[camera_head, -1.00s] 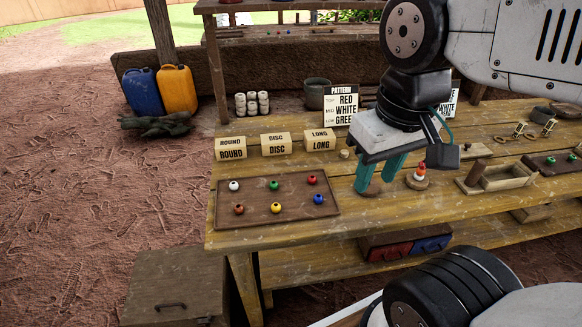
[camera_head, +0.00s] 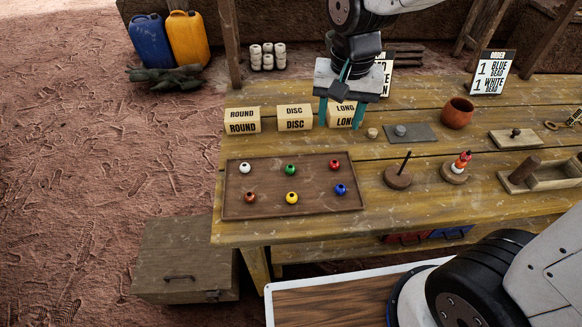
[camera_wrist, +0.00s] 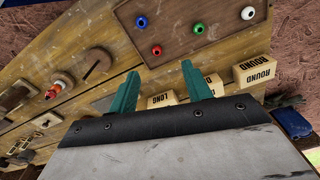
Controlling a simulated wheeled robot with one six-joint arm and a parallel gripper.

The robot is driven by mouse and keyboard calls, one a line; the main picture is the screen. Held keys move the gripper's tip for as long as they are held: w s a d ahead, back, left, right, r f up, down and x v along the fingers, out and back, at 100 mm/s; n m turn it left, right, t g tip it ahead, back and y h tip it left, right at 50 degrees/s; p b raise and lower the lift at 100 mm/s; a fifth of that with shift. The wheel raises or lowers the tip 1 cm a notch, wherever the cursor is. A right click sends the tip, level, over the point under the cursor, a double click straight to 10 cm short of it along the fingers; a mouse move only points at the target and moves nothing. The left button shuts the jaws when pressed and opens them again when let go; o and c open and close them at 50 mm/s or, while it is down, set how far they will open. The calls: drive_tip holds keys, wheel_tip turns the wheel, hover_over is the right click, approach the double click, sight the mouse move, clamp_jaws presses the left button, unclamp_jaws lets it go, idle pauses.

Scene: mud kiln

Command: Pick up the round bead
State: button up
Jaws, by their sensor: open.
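Several small round beads lie apart on a brown tray (camera_head: 315,192) in the head view. The back row holds a white bead (camera_head: 245,167), a green bead (camera_head: 290,169) and a red bead (camera_head: 334,165). The front row holds an orange-brown bead (camera_head: 250,197), a yellow bead (camera_head: 292,197) and a blue bead (camera_head: 341,189). My gripper (camera_head: 341,113) is open and empty, its teal fingers in front of the LONG block (camera_head: 342,113), beyond the tray. In the wrist view the open fingers (camera_wrist: 160,70) show below the tray (camera_wrist: 180,28).
ROUND (camera_head: 242,120) and DISC (camera_head: 294,117) blocks stand behind the tray. Right of it are a base with a bare peg (camera_head: 398,178), a peg with stacked beads (camera_head: 455,170), a grey mat (camera_head: 418,134) and a clay pot (camera_head: 457,113).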

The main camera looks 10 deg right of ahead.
drive_tip(key=m, duration=0.1)
approach(290, 170)
drive_tip(key=w, duration=0.2)
drive_tip(key=shift+m, duration=0.3)
drive_tip(key=f, duration=0.9)
drive_tip(key=shift+s, duration=0.4)
drive_tip(key=c, duration=1)
